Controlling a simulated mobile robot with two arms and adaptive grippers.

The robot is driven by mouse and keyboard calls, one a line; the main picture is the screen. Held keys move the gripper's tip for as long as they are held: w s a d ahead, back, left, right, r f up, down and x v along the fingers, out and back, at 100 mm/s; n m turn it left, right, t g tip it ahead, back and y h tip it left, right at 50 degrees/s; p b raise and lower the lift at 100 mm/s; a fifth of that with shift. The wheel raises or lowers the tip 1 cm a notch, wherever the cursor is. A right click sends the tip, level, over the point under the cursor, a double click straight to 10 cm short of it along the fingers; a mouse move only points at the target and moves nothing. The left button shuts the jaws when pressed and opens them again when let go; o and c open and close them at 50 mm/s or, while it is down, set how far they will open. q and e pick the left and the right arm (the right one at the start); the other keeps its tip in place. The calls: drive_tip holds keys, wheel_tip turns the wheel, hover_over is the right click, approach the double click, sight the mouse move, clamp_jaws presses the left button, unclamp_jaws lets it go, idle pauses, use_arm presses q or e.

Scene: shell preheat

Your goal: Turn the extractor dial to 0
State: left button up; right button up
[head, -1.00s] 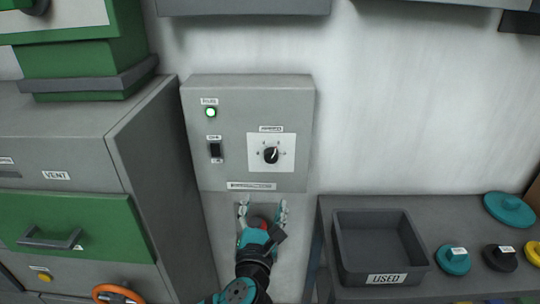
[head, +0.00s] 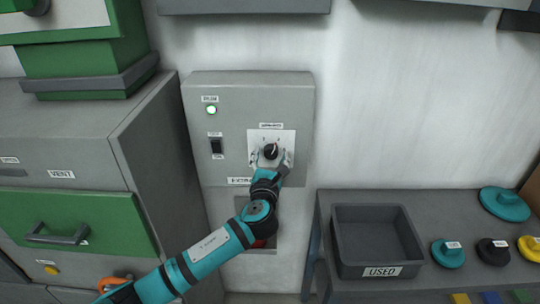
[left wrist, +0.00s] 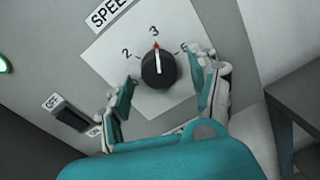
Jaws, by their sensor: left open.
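The extractor dial (head: 271,152) is a black round knob on a white plate (head: 289,138) on the grey control box. In the left wrist view, the dial (left wrist: 158,70) has a white pointer line aimed at the 3. A 2 shows to its left; the marks on the right are partly hidden by a finger. My left gripper (head: 271,160) is open, its fingers on either side of the dial. In the left wrist view, gaps show between the fingertips and the knob, so it is not gripped. My right gripper is not in view.
The control box (head: 230,105) carries a lit green lamp (head: 211,110) and a black rocker switch (head: 216,146). A grey cabinet (head: 150,140) stands close on the left. A shelf with a grey USED bin (head: 378,272) and coloured lids is on the right.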

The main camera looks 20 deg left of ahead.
use_arm(q)
drive_tip(key=shift+w, duration=0.3)
drive_tip(key=c, duration=1.2)
drive_tip(key=shift+o, duration=0.2)
